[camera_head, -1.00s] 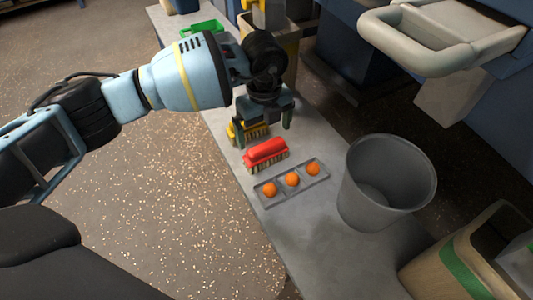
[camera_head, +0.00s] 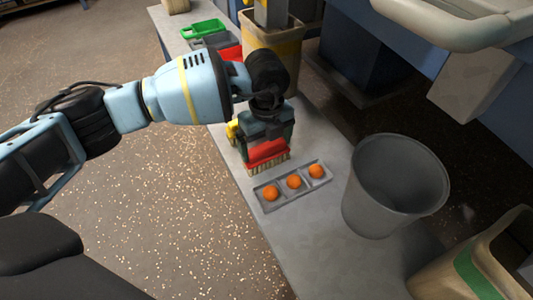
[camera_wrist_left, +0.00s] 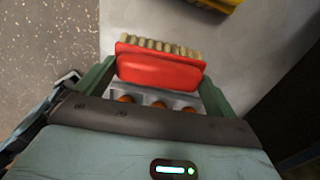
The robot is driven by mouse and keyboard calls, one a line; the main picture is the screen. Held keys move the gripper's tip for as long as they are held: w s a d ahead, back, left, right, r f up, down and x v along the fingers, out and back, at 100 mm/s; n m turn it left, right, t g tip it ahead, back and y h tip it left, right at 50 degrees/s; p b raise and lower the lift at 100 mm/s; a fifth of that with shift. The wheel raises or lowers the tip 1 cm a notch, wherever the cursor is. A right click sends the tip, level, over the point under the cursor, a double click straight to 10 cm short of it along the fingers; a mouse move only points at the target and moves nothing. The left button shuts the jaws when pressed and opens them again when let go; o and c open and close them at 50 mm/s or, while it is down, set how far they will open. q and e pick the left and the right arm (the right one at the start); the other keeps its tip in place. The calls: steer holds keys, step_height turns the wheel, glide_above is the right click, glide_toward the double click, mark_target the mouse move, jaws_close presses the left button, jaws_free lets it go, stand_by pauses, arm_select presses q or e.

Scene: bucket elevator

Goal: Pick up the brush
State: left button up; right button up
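The red brush (camera_head: 268,153), bristles down, lies on the grey bench beside a tray of orange balls. My left gripper (camera_head: 267,140) is down over it with its fingers spread. In the left wrist view the red brush (camera_wrist_left: 160,68) lies lengthwise between the two green fingers (camera_wrist_left: 158,85), one near each end. I see no clear sign that they press on it. A yellow brush is mostly hidden behind the gripper (camera_head: 232,132); its edge shows at the top of the wrist view (camera_wrist_left: 220,3). My right gripper is not in view.
The grey tray (camera_head: 281,189) holds three orange balls. A grey bucket (camera_head: 393,187) stands to its right. A tan bin (camera_head: 270,40) and a green tray (camera_head: 203,28) are farther back.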

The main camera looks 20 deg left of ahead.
mark_target(267, 145)
arm_select(q)
steer(key=shift+r, duration=0.15)
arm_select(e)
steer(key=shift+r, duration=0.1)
arm_select(q)
steer(key=shift+r, duration=0.25)
step_height(267, 145, up, 3)
steer(key=shift+r+p, duration=0.15)
steer(key=shift+p, duration=1.05)
steer(key=s+a+p, duration=0.1)
steer(key=s+p, duration=0.5)
steer(key=s, duration=1)
steer(key=shift+a+r, duration=0.35)
steer(key=shift+r, duration=0.1)
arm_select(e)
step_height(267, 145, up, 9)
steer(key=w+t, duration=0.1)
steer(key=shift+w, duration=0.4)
